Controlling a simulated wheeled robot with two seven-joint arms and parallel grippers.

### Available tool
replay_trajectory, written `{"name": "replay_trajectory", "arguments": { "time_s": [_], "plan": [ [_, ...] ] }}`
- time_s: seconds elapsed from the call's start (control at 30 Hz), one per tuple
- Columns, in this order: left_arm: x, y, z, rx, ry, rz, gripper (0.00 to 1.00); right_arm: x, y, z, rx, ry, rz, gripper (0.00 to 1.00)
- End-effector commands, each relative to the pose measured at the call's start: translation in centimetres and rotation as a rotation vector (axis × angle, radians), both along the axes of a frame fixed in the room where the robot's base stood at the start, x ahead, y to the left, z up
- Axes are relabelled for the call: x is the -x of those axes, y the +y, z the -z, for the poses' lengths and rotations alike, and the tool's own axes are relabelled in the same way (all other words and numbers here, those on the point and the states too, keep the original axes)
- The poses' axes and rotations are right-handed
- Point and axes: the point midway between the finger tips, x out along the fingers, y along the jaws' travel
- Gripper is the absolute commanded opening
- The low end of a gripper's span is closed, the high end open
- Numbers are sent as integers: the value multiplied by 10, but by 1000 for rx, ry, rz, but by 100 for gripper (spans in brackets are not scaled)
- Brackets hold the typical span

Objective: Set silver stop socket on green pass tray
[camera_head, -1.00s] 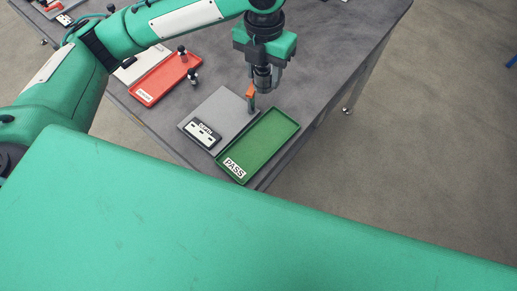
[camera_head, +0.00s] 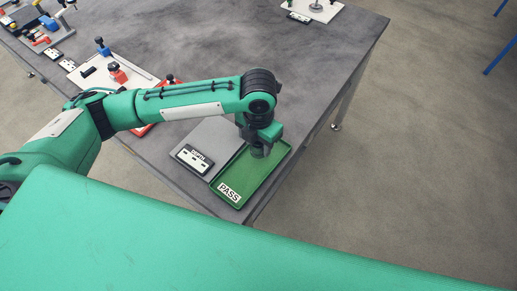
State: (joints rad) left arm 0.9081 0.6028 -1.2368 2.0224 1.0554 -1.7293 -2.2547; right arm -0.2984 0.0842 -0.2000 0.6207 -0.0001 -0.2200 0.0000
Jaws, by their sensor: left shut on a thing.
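The green PASS tray (camera_head: 232,190) lies near the front right corner of the grey table. My left gripper (camera_head: 259,152) points down over the back part of this tray. It is shut on a grey, metallic piece that looks like the silver stop socket; the gripper hides most of it. I cannot tell whether the socket touches the tray floor. My right gripper is not in view.
A grey plate (camera_head: 215,132) with a labelled black-and-white block (camera_head: 192,159) lies just left of the tray. A red tray (camera_head: 142,131) is partly hidden behind my left arm. White boards with fixtures stand farther back. Open table lies behind the arm.

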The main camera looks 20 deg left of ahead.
Motion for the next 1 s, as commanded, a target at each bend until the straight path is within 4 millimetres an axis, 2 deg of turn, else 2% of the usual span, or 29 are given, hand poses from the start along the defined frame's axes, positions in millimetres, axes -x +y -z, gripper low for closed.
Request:
{"name": "replay_trajectory", "arguments": {
  "time_s": [0.17, 0.4, 0.77, 0.8, 0.87, 1.0],
  "plan": [
    [0, 0, 12, 1, 0, 1, 11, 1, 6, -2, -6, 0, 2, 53],
    [0, 0, 43, 1, -1, 1, 11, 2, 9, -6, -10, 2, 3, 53],
    [0, 0, 48, 1, -2, 1, 11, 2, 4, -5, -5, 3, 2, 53],
    [0, 0, 48, 0, -1, 1, 51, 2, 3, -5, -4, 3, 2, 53],
    [0, 0, 47, 0, -1, 1, 62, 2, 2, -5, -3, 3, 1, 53],
    [0, 0, 47, 0, -1, 1, 65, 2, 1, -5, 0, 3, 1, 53]
  ]
}}
